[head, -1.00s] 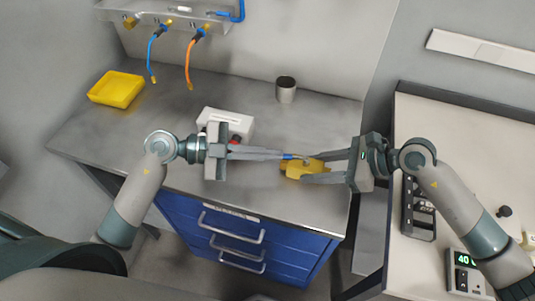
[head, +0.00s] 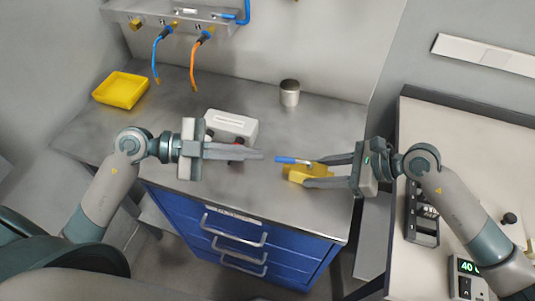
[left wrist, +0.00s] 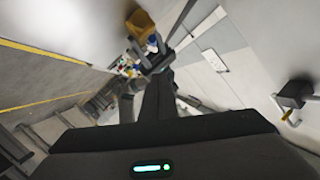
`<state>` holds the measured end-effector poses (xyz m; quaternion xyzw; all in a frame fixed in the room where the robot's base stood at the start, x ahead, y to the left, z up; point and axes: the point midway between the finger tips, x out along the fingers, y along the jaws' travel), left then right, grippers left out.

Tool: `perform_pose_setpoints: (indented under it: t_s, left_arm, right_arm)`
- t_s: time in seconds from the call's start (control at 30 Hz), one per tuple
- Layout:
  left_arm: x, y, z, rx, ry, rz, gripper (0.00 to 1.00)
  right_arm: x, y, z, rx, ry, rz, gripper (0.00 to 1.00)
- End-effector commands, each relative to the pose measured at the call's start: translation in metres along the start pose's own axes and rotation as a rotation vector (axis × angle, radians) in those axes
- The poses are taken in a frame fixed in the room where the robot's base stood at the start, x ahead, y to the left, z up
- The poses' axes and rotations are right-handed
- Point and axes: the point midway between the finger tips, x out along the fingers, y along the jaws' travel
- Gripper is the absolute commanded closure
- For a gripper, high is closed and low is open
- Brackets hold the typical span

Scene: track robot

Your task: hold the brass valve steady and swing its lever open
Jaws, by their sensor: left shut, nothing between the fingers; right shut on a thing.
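The brass valve (head: 294,174) is a yellow block held over the front right of the grey bench in the head view. Its blue lever (head: 290,160) lies along the valve's top, with one end reaching out to the left. My right gripper (head: 309,173) comes from the right and is shut on the valve, one finger on each side. My left gripper (head: 262,155) is shut and empty. Its fingertips point right and end a short gap left of the lever.
A white box (head: 232,124) stands behind my left gripper, with small dark and red parts partly hidden by the fingers. A yellow tray (head: 121,90) and a metal cup (head: 289,94) stand further back. Blue (head: 155,58) and orange (head: 194,65) hoses hang from a wall rack.

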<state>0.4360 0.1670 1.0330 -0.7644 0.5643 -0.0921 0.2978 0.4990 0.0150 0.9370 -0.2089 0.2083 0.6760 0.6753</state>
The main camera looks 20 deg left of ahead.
Motion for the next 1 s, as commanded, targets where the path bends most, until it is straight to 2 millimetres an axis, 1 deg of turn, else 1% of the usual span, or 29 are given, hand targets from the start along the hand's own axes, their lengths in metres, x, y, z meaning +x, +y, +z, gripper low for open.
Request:
perform_pose_setpoints:
  t_s: [0.03,0.1,0.2,0.33,0.5,0.83,0.87,0.9,0.93,1.0]
  left_arm:
    - [-0.01,0.001,0.002,0.0,-0.004,0.002,1.0]
    - [-0.022,0.0,0.002,-0.001,-0.002,0.001,1.0]
    - [-0.036,-0.001,0.002,0.0,-0.002,0.001,1.0]
    - [-0.048,-0.002,0.001,0.001,0.0,0.001,1.0]
    - [-0.053,-0.002,0.001,0.002,0.002,0.001,1.0]
    - [-0.053,-0.003,0.001,0.002,0.003,0.001,1.0]
    - [-0.053,-0.003,0.001,0.002,0.003,0.001,1.0]
    - [-0.053,-0.003,0.001,0.002,0.003,0.001,1.0]
    - [-0.053,-0.003,0.001,0.002,0.003,0.001,1.0]
    - [-0.053,-0.003,0.001,0.002,0.003,0.001,1.0]
  right_arm:
    - [0.002,0.002,-0.003,0.004,0.005,0.004,0.98]
    - [0.002,0.001,-0.003,0.004,0.005,0.004,0.98]
    - [0.002,0.001,-0.003,0.004,0.005,0.004,0.98]
    - [0.002,0.001,-0.003,0.004,0.006,0.003,0.98]
    - [0.002,0.001,-0.003,0.004,0.006,0.003,0.98]
    - [0.002,0.001,-0.003,0.003,0.006,0.002,0.98]
    - [0.002,0.001,-0.003,0.004,0.006,0.002,0.58]
    - [0.002,0.001,-0.003,0.004,0.006,0.002,0.48]
    - [0.001,0.001,-0.003,0.003,0.005,0.002,0.41]
    - [0.001,0.0,-0.002,0.003,0.004,0.001,0.41]
